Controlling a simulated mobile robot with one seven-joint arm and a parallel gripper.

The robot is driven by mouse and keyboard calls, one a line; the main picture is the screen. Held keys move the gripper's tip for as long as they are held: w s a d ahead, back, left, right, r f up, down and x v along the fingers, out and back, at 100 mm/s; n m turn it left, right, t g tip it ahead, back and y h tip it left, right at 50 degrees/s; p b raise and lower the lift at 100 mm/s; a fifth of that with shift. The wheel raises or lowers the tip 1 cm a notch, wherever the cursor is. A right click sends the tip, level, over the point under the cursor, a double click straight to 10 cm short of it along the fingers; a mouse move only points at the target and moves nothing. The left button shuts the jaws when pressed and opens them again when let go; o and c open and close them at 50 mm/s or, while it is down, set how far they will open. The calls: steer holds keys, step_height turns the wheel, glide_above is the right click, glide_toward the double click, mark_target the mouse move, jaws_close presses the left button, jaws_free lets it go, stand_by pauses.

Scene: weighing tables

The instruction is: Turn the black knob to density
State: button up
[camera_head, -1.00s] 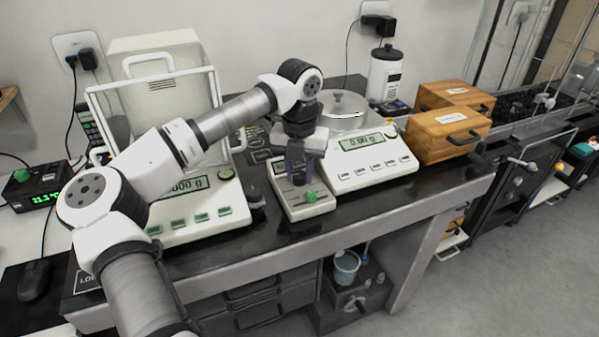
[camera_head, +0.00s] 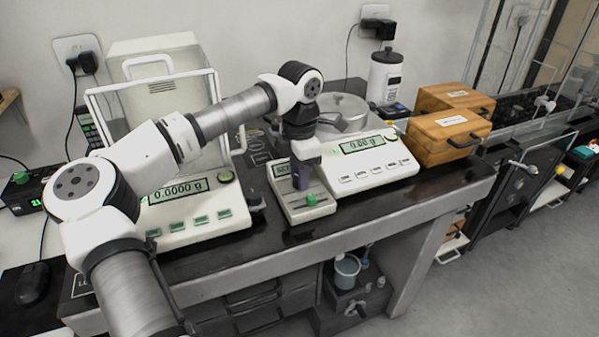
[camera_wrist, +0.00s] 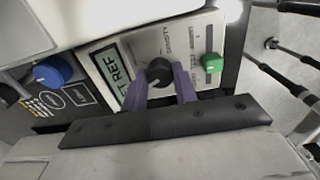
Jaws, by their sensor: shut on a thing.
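The black knob (camera_wrist: 158,71) sits on the face of a small white instrument (camera_wrist: 125,52) and has a pale pointer line. In the wrist view it is between the two purple fingers of my gripper (camera_wrist: 159,83), which are shut on it. Labels are printed around the knob, and one beside it reads as density (camera_wrist: 190,40); the exact setting pointed at is hard to tell. A display reading "T REF" (camera_wrist: 112,69) is on the same face. In the head view my gripper (camera_head: 301,182) hides the knob above the instrument (camera_head: 309,210).
A balance with a round cover (camera_head: 372,170) stands right of the instrument, and a larger balance (camera_head: 200,213) with a glass case stands left. Wooden boxes (camera_head: 447,135) are farther right.

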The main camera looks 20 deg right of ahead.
steer(key=m, duration=0.7)
steer(key=shift+d+p, duration=0.1)
steer(key=shift+p, duration=0.2)
steer(key=m, duration=0.6)
steer(key=shift+m+p, duration=0.35)
steer(key=shift+m, duration=0.05)
steer(key=m, duration=0.6)
steer(key=m+p, duration=0.1)
steer(key=m, duration=0.5)
steer(key=shift+m, duration=0.4)
steer(key=o, duration=1)
steer(key=shift+c, duration=0.2)
